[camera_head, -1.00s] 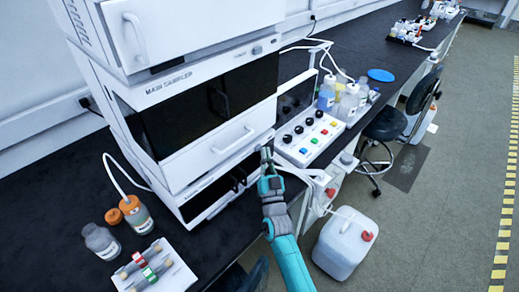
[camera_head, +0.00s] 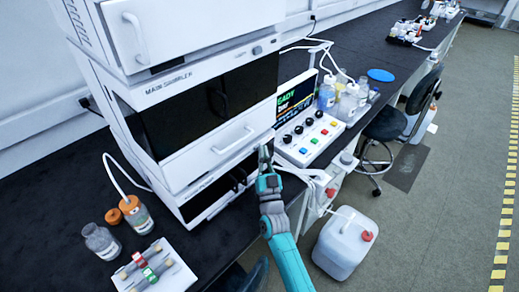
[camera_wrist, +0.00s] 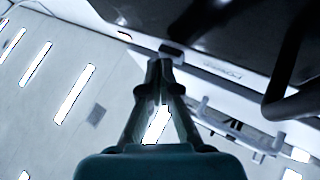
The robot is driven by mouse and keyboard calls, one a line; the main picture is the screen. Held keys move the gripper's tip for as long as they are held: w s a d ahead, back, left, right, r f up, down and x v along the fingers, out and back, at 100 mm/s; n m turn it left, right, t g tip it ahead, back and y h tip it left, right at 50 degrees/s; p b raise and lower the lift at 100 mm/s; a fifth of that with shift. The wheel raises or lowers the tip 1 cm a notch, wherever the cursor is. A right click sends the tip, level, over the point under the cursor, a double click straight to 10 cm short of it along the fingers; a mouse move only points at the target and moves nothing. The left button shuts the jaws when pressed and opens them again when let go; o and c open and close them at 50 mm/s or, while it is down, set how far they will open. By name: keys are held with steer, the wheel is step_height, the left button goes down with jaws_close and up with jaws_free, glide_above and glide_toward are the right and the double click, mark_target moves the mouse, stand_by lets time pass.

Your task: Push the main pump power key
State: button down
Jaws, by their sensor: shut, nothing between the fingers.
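The main pump is the lowest unit of the white stack, with a narrow lettered strip (camera_head: 200,188) above its dark front; the lettering is too small to read surely. My gripper (camera_head: 265,152) is shut and empty at the right end of this strip. In the wrist view, the fingertips (camera_wrist: 160,62) are together just beside a small dark key (camera_wrist: 172,48) on the white strip. I cannot tell whether they touch it. The gripper hides the key in the head view. A screen (camera_head: 295,97) right of the stack is lit with green text, partly hidden by the stack.
The main sampler (camera_head: 195,115) sits above the pump, with a protruding handle (camera_head: 232,141). A white panel with knobs and coloured buttons (camera_head: 310,138) stands close right of my gripper. Bottles and a vial tray are at the lower left. A white canister (camera_head: 342,245) stands on the floor.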

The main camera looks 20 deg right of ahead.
steer(key=shift+s+d, duration=0.5)
steer(key=shift+s, duration=0.35)
steer(key=s+d, duration=0.3)
steer(key=s, duration=0.2)
stand_by(0.5)
steer(key=shift+s, duration=0.1)
